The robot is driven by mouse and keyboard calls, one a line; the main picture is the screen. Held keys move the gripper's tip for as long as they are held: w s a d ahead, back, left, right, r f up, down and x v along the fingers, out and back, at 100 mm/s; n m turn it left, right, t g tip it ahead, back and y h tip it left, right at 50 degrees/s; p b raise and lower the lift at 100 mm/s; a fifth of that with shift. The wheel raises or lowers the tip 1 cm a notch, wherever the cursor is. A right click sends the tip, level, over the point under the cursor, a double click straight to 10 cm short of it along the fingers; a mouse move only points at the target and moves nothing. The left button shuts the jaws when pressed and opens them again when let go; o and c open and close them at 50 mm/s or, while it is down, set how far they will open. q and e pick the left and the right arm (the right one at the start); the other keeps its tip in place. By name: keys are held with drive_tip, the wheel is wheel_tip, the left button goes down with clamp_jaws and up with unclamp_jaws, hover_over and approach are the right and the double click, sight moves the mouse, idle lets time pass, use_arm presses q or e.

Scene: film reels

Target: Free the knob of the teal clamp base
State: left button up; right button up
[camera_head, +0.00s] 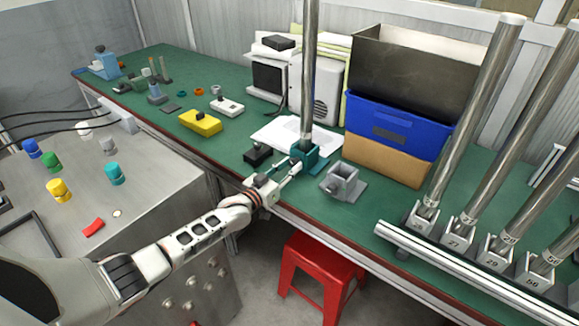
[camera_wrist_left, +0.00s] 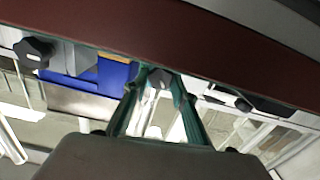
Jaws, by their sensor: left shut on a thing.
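The teal clamp base (camera_head: 308,161) stands near the front edge of the green bench, with an upright steel pole (camera_head: 308,75) in it. My left gripper (camera_head: 288,174) reaches in from the front and is at the near side of the base. In the left wrist view, the fingers of my left gripper (camera_wrist_left: 157,88) are shut on a dark knob (camera_wrist_left: 158,77), the knob of the teal base. The gripper hides most of the knob in the head view. My right gripper is not in view.
A grey clamp base (camera_head: 343,184) stands close to the right, its dark knob (camera_wrist_left: 34,51) showing in the left wrist view. A black clamp base (camera_head: 257,155) stands to the left. A rack (camera_head: 445,262) with poles is at right. A red stool (camera_head: 318,272) stands below the bench edge.

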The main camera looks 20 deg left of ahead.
use_arm(q)
drive_tip(key=n, duration=0.2)
drive_tip(key=shift+n, duration=0.4)
drive_tip(key=n, duration=0.3)
drive_tip(key=shift+f+n, duration=0.1)
drive_tip(key=shift+n, duration=0.2)
drive_tip(key=n, duration=0.2)
drive_tip(key=shift+n+b, duration=0.3)
drive_tip(key=shift+n, duration=0.6)
drive_tip(key=o, duration=1.1)
drive_tip(key=shift+a, duration=0.1)
